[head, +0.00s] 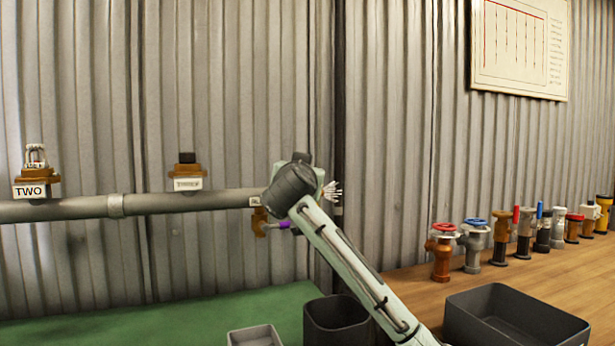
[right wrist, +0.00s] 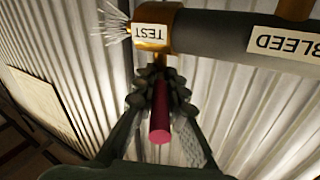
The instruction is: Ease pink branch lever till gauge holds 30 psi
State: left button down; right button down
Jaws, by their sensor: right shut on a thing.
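The pink lever (right wrist: 160,115) sits below the pipe's brass end fitting (right wrist: 155,28), labelled TEST, in the right wrist view. My right gripper (right wrist: 160,92) is shut on this lever, with dark finger pads on both sides. In the head view my right arm reaches the right end of the grey pipe (head: 160,203) and hides much of that end. A purple handle (head: 278,225) with a brass valve (head: 260,221) shows below it; I cannot tell if it is the same lever. White spray (right wrist: 112,22) fans out from the end fitting. No gauge shows. My left gripper is not in view.
A BLEED label (right wrist: 285,42) is on the pipe. Several valves (head: 473,243) line the wooden bench at right. Dark bins (head: 335,318) and a grey tray (head: 255,336) are below, by a green surface (head: 130,322).

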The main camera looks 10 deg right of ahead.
jog(key=shift+a+m+g+h, duration=0.1)
jog(key=shift+m+g+h, duration=0.2)
jog(key=shift+m+h, duration=0.45)
jog(key=c, duration=1.6)
grip_release()
jog(key=shift+w, duration=0.1)
jog(key=shift+o, duration=0.2)
jog(key=v, duration=1.2)
jog(key=shift+f, duration=0.15)
